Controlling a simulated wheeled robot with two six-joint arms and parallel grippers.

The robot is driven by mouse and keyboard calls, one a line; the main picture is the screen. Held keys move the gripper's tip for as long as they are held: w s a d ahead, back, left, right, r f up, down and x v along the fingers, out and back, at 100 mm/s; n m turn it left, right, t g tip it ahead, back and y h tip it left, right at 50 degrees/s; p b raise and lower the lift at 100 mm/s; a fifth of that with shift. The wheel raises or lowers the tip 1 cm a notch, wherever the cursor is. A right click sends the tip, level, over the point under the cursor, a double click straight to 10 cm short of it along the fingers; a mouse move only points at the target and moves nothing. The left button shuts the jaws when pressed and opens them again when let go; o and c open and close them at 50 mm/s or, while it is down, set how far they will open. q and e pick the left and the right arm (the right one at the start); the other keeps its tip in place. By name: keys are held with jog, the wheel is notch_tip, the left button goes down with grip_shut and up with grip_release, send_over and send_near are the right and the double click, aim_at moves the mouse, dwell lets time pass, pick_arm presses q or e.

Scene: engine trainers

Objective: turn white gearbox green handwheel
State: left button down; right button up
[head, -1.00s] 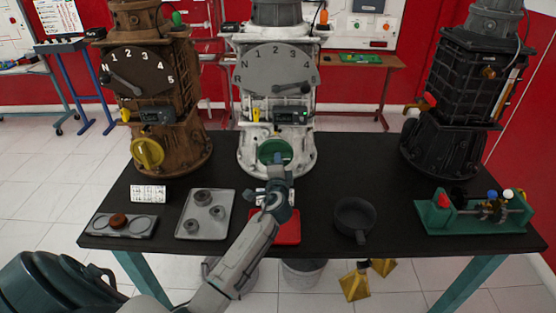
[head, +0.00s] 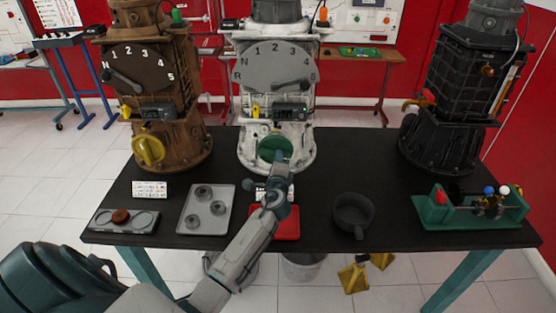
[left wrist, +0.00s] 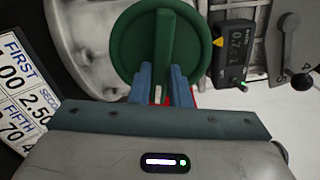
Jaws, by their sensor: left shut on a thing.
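The white gearbox (head: 262,103) stands at the back middle of the black table. Its green handwheel (head: 270,150) is low on its front, and it also shows in the left wrist view (left wrist: 135,42). My left gripper (head: 281,160) reaches up to the handwheel from the front. In the left wrist view its blue fingers (left wrist: 160,88) stand on both sides of the wheel's raised green bar and are shut on it. The bar runs nearly upright in that view. The fingers hide the lower part of the bar. My right gripper is not in view.
A brown gearbox (head: 157,95) stands at left and a black one (head: 462,95) at right. In front lie a grey tray (head: 188,225) with parts, a red tray (head: 290,228), a dark pan (head: 353,213) and a green fixture (head: 470,213). A printed card (head: 150,188) lies at left.

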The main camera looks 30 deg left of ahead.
pick_arm(q)
jog(key=shift+f, duration=0.1)
jog(key=c, duration=1.4)
grip_release()
jog(key=shift+o, duration=0.2)
